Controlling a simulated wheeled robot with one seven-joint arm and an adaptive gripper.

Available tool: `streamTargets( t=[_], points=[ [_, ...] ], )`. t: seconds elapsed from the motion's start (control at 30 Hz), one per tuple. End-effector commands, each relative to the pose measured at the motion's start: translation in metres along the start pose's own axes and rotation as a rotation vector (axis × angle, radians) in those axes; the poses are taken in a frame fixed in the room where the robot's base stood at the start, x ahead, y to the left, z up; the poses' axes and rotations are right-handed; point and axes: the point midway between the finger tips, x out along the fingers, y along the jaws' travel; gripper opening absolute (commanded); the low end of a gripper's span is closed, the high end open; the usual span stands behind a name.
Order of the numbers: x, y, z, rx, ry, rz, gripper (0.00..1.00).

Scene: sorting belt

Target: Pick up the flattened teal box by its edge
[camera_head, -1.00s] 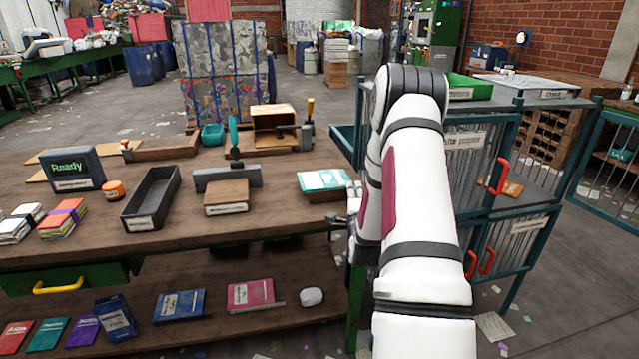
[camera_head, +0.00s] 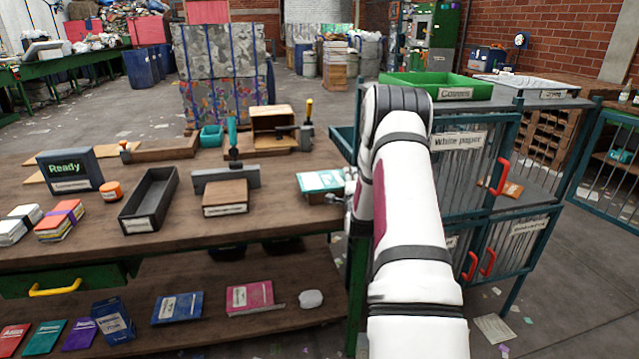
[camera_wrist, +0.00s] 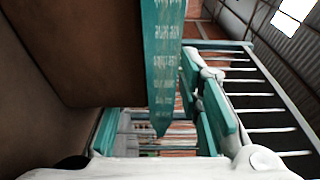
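The flattened teal box (camera_head: 322,181), teal with a white label, lies at the right end of the wooden workbench in the head view. In the wrist view its teal printed edge (camera_wrist: 163,60) juts out past the dark bench underside. My gripper (camera_head: 346,190) is at the bench's right edge, beside the box's right side, and is partly hidden by my arm. In the wrist view my gripper (camera_wrist: 160,132) is open, with finger parts left and right of the box edge. I cannot tell whether either finger touches the box.
The workbench (camera_head: 275,210) holds a black tray (camera_head: 150,200), a brown box (camera_head: 226,196) and a grey clamp-like tool (camera_head: 226,178). A caged cabinet (camera_head: 480,140) with red handles stands close to the right of my arm. A lower shelf holds several flat boxes.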

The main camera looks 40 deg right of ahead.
Motion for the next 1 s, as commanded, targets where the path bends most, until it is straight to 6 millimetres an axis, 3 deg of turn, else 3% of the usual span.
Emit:
streamTargets(
  t=[0.13,0.27,0.73,1.0],
  points=[
    [0.000,0.000,0.000,0.000,0.000,0.000,0.30],
    [-0.001,0.000,0.000,0.000,0.000,0.000,0.01],
    [-0.001,-0.002,0.000,0.000,0.000,0.000,0.00],
    [-0.001,-0.027,-0.001,0.001,0.001,-0.002,0.00]
  ],
)
